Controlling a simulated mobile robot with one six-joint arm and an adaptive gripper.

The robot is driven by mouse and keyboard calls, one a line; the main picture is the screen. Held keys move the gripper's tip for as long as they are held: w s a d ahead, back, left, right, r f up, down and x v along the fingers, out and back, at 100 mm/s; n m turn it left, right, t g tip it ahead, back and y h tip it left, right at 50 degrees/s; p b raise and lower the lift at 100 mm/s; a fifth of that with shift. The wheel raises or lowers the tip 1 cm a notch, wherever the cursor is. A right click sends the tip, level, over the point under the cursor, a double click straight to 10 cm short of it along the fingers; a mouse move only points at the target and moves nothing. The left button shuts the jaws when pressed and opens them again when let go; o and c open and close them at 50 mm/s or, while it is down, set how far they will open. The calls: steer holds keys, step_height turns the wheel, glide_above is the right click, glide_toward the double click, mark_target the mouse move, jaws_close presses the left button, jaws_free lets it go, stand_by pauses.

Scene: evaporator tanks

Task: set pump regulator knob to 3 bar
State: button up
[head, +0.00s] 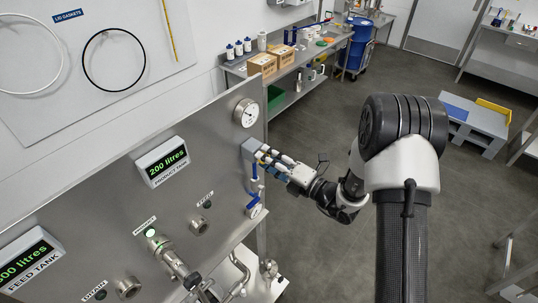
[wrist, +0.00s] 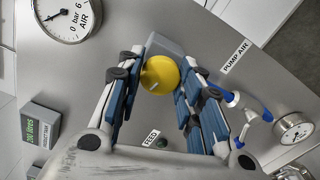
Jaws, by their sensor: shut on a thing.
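The yellow regulator knob (wrist: 159,75) sits between my gripper's fingers (wrist: 158,84) in the wrist view, and the blue-padded fingers are closed around it. The grey regulator body (wrist: 166,45) shows behind the knob. In the head view, my gripper (head: 271,160) reaches the regulator (head: 250,158) on the steel panel, and its fingers hide most of the knob there.
A PUMP AIR label (wrist: 235,56) and blue tubing (wrist: 250,104) lie right of the fingers; a second gauge (wrist: 294,128) is beyond. Tank displays (head: 162,161), valves and pipes (head: 176,263) occupy the panel further left. Open floor (head: 320,230) lies to the panel's right.

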steer(key=m+p, duration=0.2)
steer(key=m, duration=0.3)
stand_by(0.5)
steer(key=o, duration=0.8)
steer(key=shift+o, duration=1.3)
steer(key=shift+d, duration=0.25)
steer(key=v, duration=1.1)
steer(key=shift+s, duration=0.35)
steer(key=shift+d, duration=0.1)
